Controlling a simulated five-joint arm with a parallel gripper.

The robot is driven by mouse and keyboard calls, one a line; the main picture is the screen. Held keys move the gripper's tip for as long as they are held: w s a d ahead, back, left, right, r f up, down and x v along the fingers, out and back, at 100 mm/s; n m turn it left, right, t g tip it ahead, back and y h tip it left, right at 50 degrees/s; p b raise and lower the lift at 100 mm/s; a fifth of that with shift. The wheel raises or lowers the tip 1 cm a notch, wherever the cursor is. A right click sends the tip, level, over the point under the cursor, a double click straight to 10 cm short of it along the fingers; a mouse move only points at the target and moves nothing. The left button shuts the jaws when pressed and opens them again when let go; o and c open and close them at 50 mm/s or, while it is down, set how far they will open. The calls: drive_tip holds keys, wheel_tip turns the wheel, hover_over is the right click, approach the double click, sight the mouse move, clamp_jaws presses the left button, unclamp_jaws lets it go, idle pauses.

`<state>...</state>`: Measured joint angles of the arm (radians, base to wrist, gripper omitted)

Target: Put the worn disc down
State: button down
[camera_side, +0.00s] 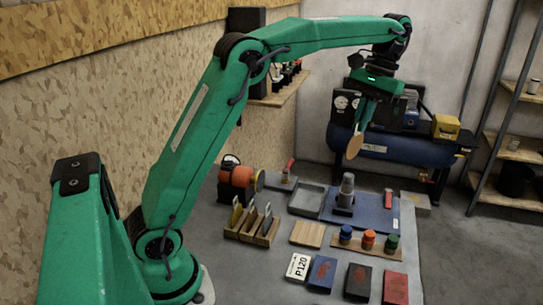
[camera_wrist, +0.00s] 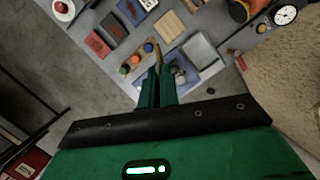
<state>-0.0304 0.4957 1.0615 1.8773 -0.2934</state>
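My gripper (camera_side: 362,122) is raised high above the back of the work surface, pointing down. It is shut on a tan round disc (camera_side: 354,146), which hangs below the fingertips, tilted and touching nothing else. In the wrist view the fingers (camera_wrist: 157,82) are close together, and the disc shows only as a thin edge (camera_wrist: 153,62) at their tips. A shallow grey tray (camera_side: 307,199) lies on the surface below, empty as far as I can see. It also shows in the wrist view (camera_wrist: 204,48).
A blue mat (camera_side: 376,216) holds an upright grey tool (camera_side: 346,190). A wooden rack (camera_side: 246,231) with upright pieces and an orange machine (camera_side: 237,176) stand left. A strip with coloured knobs (camera_side: 368,248), a wooden square (camera_side: 307,234) and several blocks (camera_side: 357,282) lie in front.

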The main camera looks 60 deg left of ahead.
drive_tip(key=s+f+m, duration=0.2)
drive_tip(key=s+f, duration=0.1)
drive_tip(key=f, duration=0.3)
drive_tip(key=s+d+f+m, duration=0.1)
drive_tip(key=s+f, duration=0.2)
drive_tip(key=f, duration=0.3)
drive_tip(key=shift+s+d+f+m, duration=0.15)
drive_tip(key=shift+s+d+m, duration=0.1)
drive_tip(key=shift+m, duration=0.15)
drive_tip(key=shift+a, duration=0.15)
idle(0.9)
drive_tip(key=w+a+f+n, duration=0.2)
drive_tip(key=a+f, duration=0.3)
drive_tip(key=a, duration=0.3)
drive_tip(key=w+a+f+n+h, duration=0.1)
drive_tip(key=w+a+f+n, duration=0.1)
drive_tip(key=a+f, duration=0.4)
drive_tip(key=shift+w+a, duration=0.25)
drive_tip(key=shift+a, duration=1.2)
drive_tip(key=shift+f, duration=0.2)
